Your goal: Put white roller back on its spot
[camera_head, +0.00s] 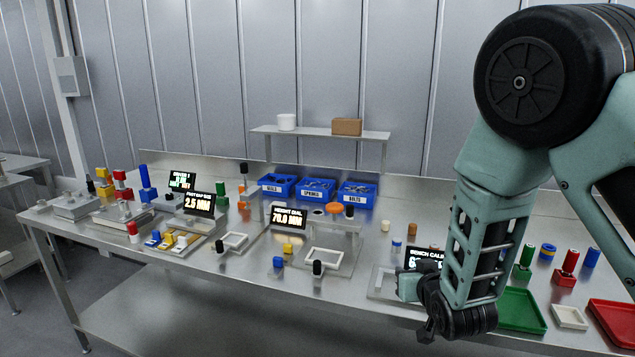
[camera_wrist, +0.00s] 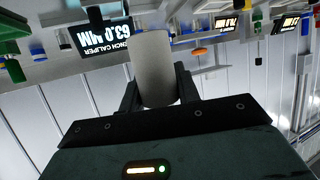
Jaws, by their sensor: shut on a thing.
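The white roller (camera_wrist: 155,65) is a plain pale cylinder. In the wrist view it stands out between the two black fingers of my gripper (camera_wrist: 158,92), which is shut on it. That display also shows upside down behind the roller in the wrist view (camera_wrist: 103,36). My arm hides part of the bench there. I cannot tell which place is the roller's spot.
The steel bench (camera_head: 190,262) holds several gauges with displays, coloured pegs and blocks. Blue bins (camera_head: 316,189) stand at the back below a shelf (camera_head: 300,132). A green tray (camera_head: 520,310), a small white tray (camera_head: 570,317) and a red tray (camera_head: 615,322) lie at the right.

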